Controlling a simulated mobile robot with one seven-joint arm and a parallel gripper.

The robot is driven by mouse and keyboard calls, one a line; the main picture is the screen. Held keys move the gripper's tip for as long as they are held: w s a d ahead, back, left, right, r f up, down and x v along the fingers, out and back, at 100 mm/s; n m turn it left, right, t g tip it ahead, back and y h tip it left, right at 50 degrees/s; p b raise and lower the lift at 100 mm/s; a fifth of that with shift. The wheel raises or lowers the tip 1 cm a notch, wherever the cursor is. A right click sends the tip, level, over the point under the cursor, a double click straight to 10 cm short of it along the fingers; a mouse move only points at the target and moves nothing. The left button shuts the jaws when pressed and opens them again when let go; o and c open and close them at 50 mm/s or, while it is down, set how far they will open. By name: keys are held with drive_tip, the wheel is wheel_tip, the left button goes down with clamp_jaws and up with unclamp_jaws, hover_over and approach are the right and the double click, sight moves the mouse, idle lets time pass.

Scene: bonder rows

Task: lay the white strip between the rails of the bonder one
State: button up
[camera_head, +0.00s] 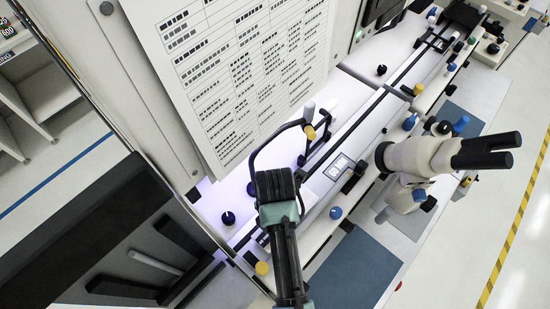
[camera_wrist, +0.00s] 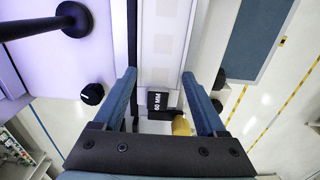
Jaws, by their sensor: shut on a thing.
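My gripper (camera_wrist: 160,77) shows in the wrist view with a blue finger on each side of the white strip (camera_wrist: 162,40). It is shut on the strip. The strip is pale with faint square marks and runs lengthwise up the picture. A black rail (camera_wrist: 132,20) of the bonder runs along its left side. The strip's height above the track cannot be told.
A yellow knob (camera_head: 262,268) stands near the track's near end. A black post (camera_wrist: 75,18) and black knob (camera_wrist: 92,94) stand left of the gripper. A microscope (camera_head: 420,158) stands to the right. A blue mat (camera_head: 352,270) lies clear in front of the bonder.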

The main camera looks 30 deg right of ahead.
drive_tip(key=shift+f+b, duration=0.4)
drive_tip(key=shift+f, duration=0.45)
drive_tip(key=shift+f, duration=0.15)
idle(0.4)
drive_tip(key=o, duration=1.3)
